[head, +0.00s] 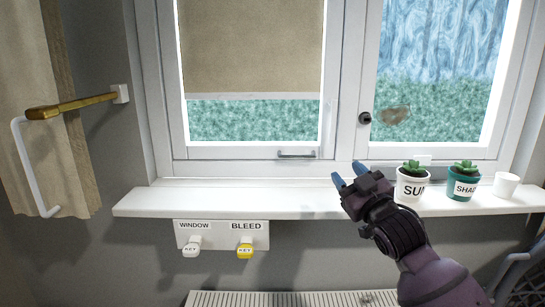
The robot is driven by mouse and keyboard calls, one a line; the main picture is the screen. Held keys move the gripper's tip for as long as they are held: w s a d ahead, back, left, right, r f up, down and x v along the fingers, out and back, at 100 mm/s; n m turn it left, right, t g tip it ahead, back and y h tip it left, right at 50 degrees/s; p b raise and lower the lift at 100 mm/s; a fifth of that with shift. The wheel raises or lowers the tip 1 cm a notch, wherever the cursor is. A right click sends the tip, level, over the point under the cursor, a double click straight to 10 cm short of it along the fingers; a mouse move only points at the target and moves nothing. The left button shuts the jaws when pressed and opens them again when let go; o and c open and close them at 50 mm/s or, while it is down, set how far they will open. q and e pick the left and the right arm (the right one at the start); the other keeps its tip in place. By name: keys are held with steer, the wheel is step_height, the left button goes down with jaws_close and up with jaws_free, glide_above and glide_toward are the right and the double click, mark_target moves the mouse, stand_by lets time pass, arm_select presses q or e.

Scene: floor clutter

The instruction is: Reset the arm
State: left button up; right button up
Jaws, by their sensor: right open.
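My right gripper (349,177) is raised in front of the window sill, its arm coming in from the lower right. Its two blue-tipped fingers are apart and nothing shows between them. It appears just in front of the white sill (245,195), left of a white pot (411,186) with a small succulent. My left gripper and arm are not in the head view.
A teal pot (462,184) and a white cup (506,185) stand on the sill at right. A radiator (270,298) is at the bottom. A brass rod (80,106) juts out at left.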

steer(key=s+d+f+m+g+h, duration=0.15)
steer(key=s+f, duration=0.25)
steer(key=f, duration=0.5)
steer(key=s+d+f+m+g+h, duration=0.1)
steer(key=s+d+f+m+h, duration=0.15)
steer(key=s+f, duration=0.45)
steer(key=s+d+f+m+g+h, duration=0.1)
steer(key=s+d+f, duration=0.15)
steer(key=f, duration=0.85)
steer(key=s+d+f+m+g+h, duration=0.1)
steer(key=s+d+f+g, duration=0.1)
steer(key=s+f, duration=0.6)
steer(key=s+d+f+m+g+h, duration=0.1)
steer(key=s+d+f+g, duration=0.1)
steer(key=s+f, duration=0.6)
steer(key=s, duration=0.3)
steer(key=shift+s+d+f+m+g, duration=0.2)
steer(key=shift+d+f+m+g, duration=0.1)
steer(key=shift+m+g, duration=0.1)
